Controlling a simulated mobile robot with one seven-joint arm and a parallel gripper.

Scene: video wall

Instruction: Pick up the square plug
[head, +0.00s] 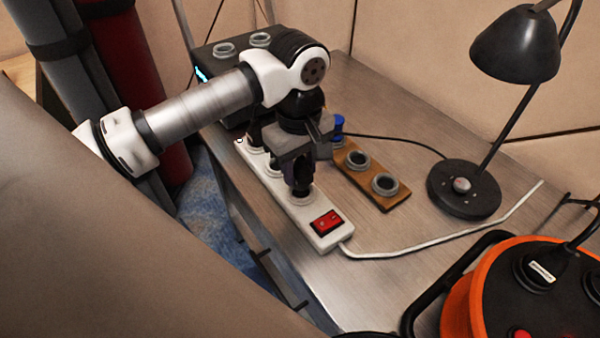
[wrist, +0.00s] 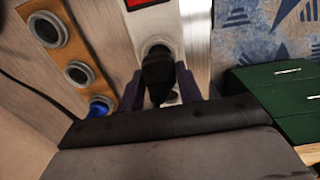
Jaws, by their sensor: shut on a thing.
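My gripper (head: 299,178) points down over the near end of the white power strip (head: 268,186). It is shut on a black plug (wrist: 157,72), which shows between the two dark fingers in the wrist view. The plug is right at a round socket (head: 303,199) of the strip, near the red switch (head: 326,222). I cannot tell whether it is seated or just above the socket. Its square shape is not clear, as the fingers cover much of it. A blue plug (head: 338,124) stands in the brown socket board (head: 375,172) beside the strip; it also shows in the wrist view (wrist: 99,106).
A black desk lamp (head: 464,187) stands at the right of the metal table (head: 420,130). An orange cable reel (head: 462,305) is at the near right. A white cord (head: 440,243) runs from the strip. A dark box (head: 228,62) with round sockets stands at the back left.

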